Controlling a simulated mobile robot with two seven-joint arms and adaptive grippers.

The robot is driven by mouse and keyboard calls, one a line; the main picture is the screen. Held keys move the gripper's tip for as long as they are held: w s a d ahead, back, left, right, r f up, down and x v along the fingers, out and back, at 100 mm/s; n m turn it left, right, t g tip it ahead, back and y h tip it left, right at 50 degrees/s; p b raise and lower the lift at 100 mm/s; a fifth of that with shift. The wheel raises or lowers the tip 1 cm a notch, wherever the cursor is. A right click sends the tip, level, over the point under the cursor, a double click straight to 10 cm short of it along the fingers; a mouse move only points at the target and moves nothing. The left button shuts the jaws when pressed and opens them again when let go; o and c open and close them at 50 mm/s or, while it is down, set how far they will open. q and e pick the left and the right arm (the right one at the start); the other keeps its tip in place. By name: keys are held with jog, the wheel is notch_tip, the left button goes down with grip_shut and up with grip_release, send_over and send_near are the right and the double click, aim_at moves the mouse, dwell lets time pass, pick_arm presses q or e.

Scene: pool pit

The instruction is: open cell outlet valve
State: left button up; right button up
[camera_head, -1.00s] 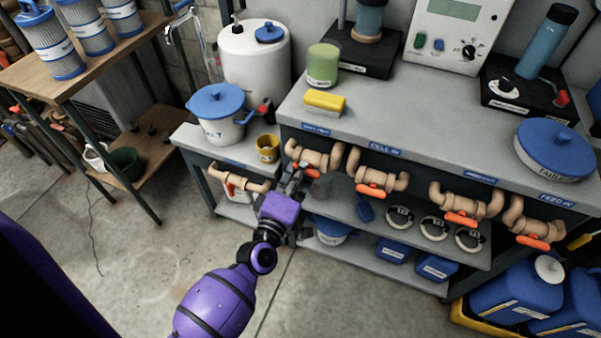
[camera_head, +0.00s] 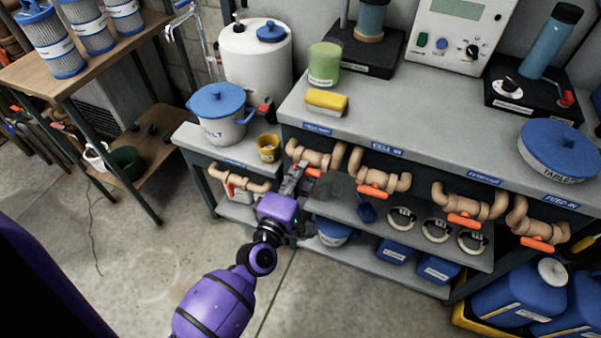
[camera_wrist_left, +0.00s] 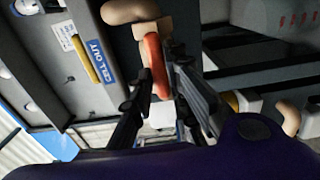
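The cell outlet valve (camera_head: 315,154) is a tan pipe fitting on the bench front, with an orange handle (camera_head: 312,172). In the left wrist view its handle (camera_wrist_left: 155,66) is a red-orange bar beside a blue CELL OUT label (camera_wrist_left: 95,62). My left gripper (camera_head: 300,170) is at this handle, below the pipe. In the left wrist view the two dark fingers of my left gripper (camera_wrist_left: 160,72) stand apart, with the handle between and beyond their tips; firm contact is not clear. The fingers partly hide the handle's left side in the head view. My right gripper is not in view.
Similar valves with orange handles line the bench front to the right, starting with the cell inlet valve (camera_head: 378,180). A small yellow cup (camera_head: 268,148) and a salt bucket (camera_head: 218,112) stand left of the valve. The floor (camera_head: 160,235) in front is clear.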

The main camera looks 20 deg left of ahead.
pick_arm(q)
jog(key=shift+o, duration=1.3)
jog(key=shift+s+f, duration=0.1)
jog(key=shift+f, duration=0.05)
jog(key=shift+o, duration=0.5)
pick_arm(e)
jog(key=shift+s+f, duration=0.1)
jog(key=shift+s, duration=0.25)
pick_arm(q)
jog(key=s, duration=1.2)
jog(key=shift+a, duration=0.2)
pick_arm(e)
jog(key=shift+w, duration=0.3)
